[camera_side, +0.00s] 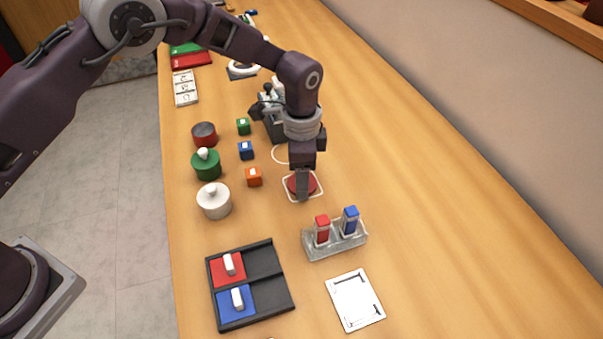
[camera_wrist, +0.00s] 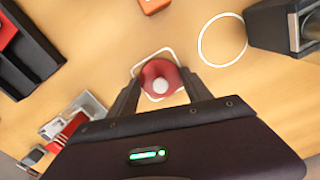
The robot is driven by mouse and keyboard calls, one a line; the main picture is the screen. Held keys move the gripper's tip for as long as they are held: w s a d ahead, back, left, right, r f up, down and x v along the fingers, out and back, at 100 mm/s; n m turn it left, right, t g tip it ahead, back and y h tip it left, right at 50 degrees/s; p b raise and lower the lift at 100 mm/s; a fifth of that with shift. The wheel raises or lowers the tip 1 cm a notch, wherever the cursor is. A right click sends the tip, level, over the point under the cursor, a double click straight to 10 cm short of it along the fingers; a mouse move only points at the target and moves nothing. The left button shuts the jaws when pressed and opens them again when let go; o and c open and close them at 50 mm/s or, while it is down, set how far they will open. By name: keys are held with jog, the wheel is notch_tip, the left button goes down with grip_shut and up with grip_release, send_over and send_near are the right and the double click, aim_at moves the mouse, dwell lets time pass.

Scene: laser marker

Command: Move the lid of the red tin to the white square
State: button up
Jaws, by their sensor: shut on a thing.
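The red lid (camera_side: 313,184) with a pale round knob lies over the white outlined square (camera_side: 288,196), low at the table. In the wrist view the lid (camera_wrist: 154,73) shows between the fingers, inside the white square's outline (camera_wrist: 135,66). My gripper (camera_side: 302,190) points straight down and is shut on the lid; it also shows in the wrist view (camera_wrist: 160,88). I cannot tell whether the lid touches the table. The red tin (camera_side: 204,135) stands open, without its lid, at the left side of the table.
Green (camera_side: 206,165) and white (camera_side: 214,201) lidded tins stand near the red tin. Small green, blue and orange blocks (camera_side: 254,177) lie left of my gripper. A clear rack (camera_side: 335,241) with red and blue vials is close in front. A dark tray (camera_side: 265,263) stands front left. The right side is clear.

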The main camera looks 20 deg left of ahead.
jog(key=shift+f, duration=0.1)
jog(key=o, duration=1.3)
notch_tip(320, 180, up, 12)
jog(key=shift+r, duration=0.2)
